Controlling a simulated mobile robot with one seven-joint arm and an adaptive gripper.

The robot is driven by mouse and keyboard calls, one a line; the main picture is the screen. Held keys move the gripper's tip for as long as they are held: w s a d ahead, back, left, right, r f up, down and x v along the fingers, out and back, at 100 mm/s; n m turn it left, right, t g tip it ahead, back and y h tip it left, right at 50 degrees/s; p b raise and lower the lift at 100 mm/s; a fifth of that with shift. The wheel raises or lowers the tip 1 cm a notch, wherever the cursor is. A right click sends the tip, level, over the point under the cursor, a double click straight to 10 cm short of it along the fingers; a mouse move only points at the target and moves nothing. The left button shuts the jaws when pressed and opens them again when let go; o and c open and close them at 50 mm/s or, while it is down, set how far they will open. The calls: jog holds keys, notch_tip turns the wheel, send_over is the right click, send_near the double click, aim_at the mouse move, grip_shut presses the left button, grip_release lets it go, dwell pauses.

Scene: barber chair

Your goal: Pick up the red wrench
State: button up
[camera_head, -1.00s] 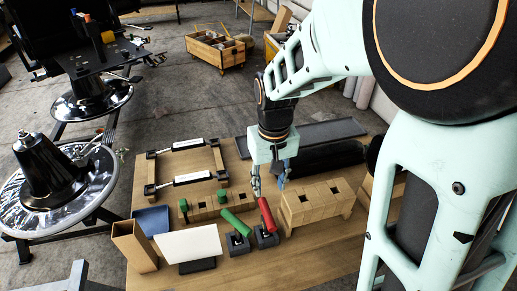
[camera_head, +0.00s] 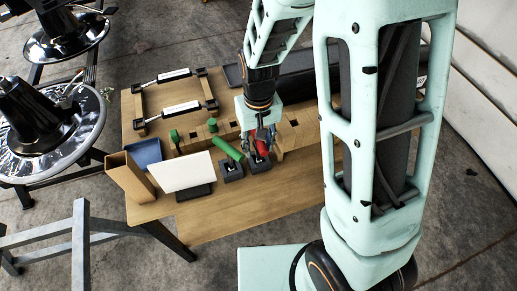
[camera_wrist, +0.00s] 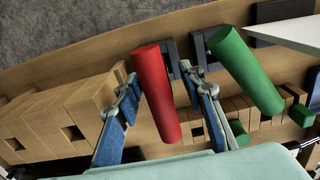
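The red wrench shows as a thick red handle (camera_wrist: 155,95), tilted in a dark grey block on the wooden table. In the head view the red handle (camera_head: 259,161) is partly covered by my gripper (camera_head: 262,138), which is just above and behind it. In the wrist view my gripper (camera_wrist: 160,80) is open, with one blue-grey finger on each side of the red handle. A gap shows on the left; the right finger is close to the handle, and I cannot tell if it touches.
A green handle (camera_head: 227,148) leans in its own dark block (camera_head: 232,172) just left of the red one. Wooden blocks with square holes (camera_wrist: 45,125) stand close by. A white panel (camera_head: 182,172) and brown box (camera_head: 130,178) are further left. The table front (camera_head: 235,212) is clear.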

jog(key=shift+f, duration=0.1)
grip_shut()
dwell(0.6)
